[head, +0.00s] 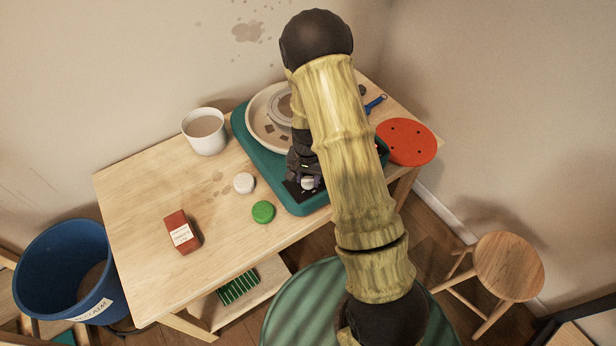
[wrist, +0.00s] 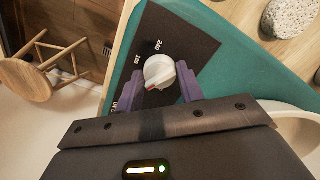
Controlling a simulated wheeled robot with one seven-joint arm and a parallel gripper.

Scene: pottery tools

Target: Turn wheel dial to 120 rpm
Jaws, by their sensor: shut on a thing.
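The wheel dial (wrist: 158,70) is a round white knob with a red mark, on a dark panel (wrist: 193,38) of the teal pottery wheel (wrist: 255,65). My gripper (wrist: 162,80) is shut on the dial, with one purple finger on each side. The red mark is at the dial's lower left in the wrist view. The labels 240, 180 and what looks like OFF show; labels between 180 and OFF are hidden by a finger. In the head view, my gripper (head: 309,182) is over the wheel's front corner, and the teal wheel body (head: 292,204) is partly behind my arm.
A red disc (head: 406,142) is at right. A stool (head: 509,267) and blue bucket (head: 65,270) stand on the floor.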

